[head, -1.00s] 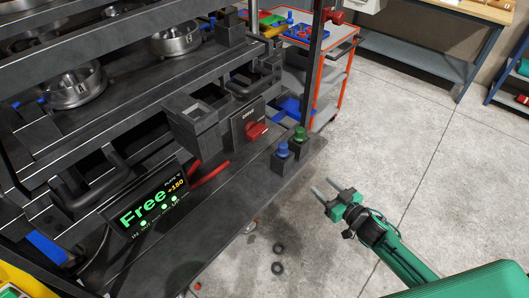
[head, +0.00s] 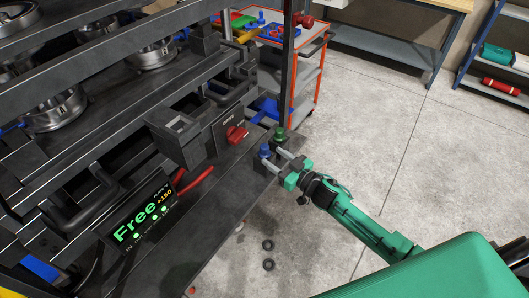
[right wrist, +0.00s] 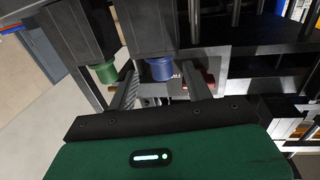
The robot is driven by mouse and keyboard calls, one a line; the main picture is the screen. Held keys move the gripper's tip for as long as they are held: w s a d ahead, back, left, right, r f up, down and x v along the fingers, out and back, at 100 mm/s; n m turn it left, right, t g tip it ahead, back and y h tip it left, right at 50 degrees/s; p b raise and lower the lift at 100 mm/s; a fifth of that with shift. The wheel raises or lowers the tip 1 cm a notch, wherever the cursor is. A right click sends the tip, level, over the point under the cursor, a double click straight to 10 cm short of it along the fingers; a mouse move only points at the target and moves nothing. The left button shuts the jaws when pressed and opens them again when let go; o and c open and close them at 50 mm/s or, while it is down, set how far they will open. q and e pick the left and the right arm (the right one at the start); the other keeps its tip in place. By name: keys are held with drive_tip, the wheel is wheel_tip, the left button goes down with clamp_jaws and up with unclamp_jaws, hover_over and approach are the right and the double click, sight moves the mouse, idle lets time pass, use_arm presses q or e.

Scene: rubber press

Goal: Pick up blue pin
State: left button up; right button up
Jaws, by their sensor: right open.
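The blue pin (head: 264,150) stands upright in a dark block at the edge of the press shelf, in front of the green pin (head: 279,134). My right gripper (head: 275,159) is open beside it, with its fingers pointing at the blue pin. In the right wrist view the blue pin (right wrist: 161,69) shows between the two fingers of the open right gripper (right wrist: 160,76), and the green pin (right wrist: 106,73) is outside them, to the left. Whether a finger touches the blue pin cannot be told. My left gripper is not in view.
The press shelf (head: 215,215) carries a display reading "Free" (head: 145,212) and a red knob (head: 236,134). An orange-framed cart (head: 311,75) stands behind. Two dark rings (head: 268,264) lie on the floor. The floor at right is clear.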

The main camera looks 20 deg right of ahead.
sight(268, 152)
drive_tip(key=shift+w+a+r+p, duration=0.2)
drive_tip(key=shift+w+r+p, duration=0.05)
drive_tip(key=shift+w+p, duration=0.1)
drive_tip(key=p+x, duration=0.1)
drive_tip(key=x, duration=0.2)
drive_tip(key=shift+w+a, duration=0.15)
drive_tip(key=shift+w, duration=0.05)
drive_tip(key=shift+w+a+f+p, duration=0.1)
drive_tip(key=shift+w+a+p, duration=0.2)
drive_tip(key=shift+w, duration=0.1)
drive_tip(key=shift+s+d, duration=0.1)
clamp_jaws()
